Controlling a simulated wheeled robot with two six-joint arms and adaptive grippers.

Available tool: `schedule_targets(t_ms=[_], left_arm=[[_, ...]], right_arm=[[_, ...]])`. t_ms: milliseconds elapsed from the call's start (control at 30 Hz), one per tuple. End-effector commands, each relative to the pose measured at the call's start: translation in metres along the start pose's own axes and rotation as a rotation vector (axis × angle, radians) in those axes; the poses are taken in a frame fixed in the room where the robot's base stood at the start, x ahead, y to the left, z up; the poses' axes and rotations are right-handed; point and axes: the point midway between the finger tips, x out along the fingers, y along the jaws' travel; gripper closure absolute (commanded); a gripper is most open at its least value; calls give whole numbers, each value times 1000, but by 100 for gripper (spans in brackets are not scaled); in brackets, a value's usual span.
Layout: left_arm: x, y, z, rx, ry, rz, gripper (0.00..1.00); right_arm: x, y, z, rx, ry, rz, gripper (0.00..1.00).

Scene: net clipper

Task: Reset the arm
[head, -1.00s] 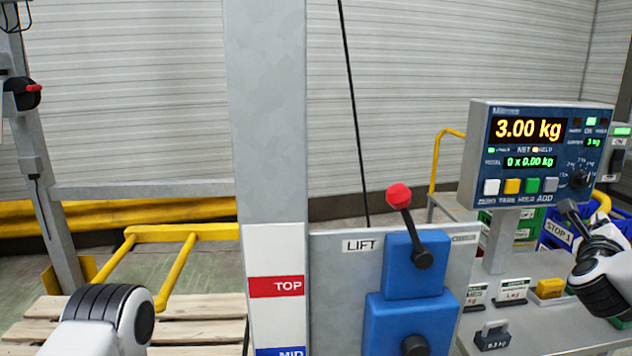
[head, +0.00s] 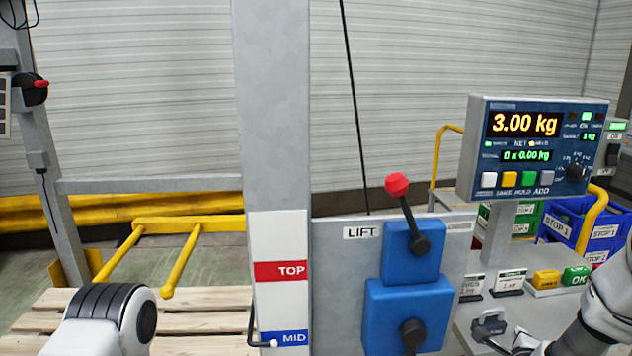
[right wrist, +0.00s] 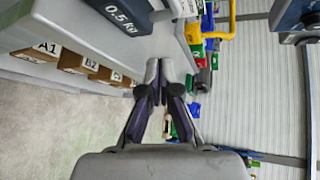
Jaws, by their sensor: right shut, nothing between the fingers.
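My right arm comes in at the lower right of the head view. Its gripper (head: 508,342) is low over the grey bench, beside a dark grey weight (head: 488,322). In the right wrist view the right gripper (right wrist: 162,82) has its fingertips together with nothing between them. The weight, marked 0.5 kg (right wrist: 118,14), shows at the top left there, apart from the fingers. Only a rounded link of my left arm shows at the lower left of the head view; the left gripper is out of view.
The scale display (head: 535,150) reads 3.00 kg. The blue lift control box (head: 408,310) with a red-knobbed lever (head: 397,185) stands left of my right gripper. Blue bins (head: 600,232) are behind. Boxes (right wrist: 80,62) line a shelf below the bench.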

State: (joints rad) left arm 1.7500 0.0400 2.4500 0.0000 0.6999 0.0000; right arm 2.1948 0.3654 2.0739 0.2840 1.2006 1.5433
Motion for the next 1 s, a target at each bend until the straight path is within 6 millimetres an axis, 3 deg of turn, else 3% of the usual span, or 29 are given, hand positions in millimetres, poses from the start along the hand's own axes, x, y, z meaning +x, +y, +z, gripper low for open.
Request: schedule_targets(t_ms=[33,100,267,300,433,500,600,733,1000], left_arm=[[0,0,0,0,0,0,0],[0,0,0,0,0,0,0],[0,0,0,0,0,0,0],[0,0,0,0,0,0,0],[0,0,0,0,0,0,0],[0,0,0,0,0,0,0],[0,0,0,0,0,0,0],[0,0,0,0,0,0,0],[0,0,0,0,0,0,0]], right_arm=[[-9,43,0,-98,-15,86,100],[-27,100,-3,-253,-47,209,100],[-94,222,-22,-666,-181,511,100],[-117,250,-29,-784,-234,591,100],[-205,322,-61,-1209,-503,851,100],[-254,340,-75,-1471,-739,950,100],[-288,343,-86,-1719,-1013,974,100],[-295,346,-89,-1877,-1181,931,100],[-293,345,-88,-1905,-1200,912,100]])
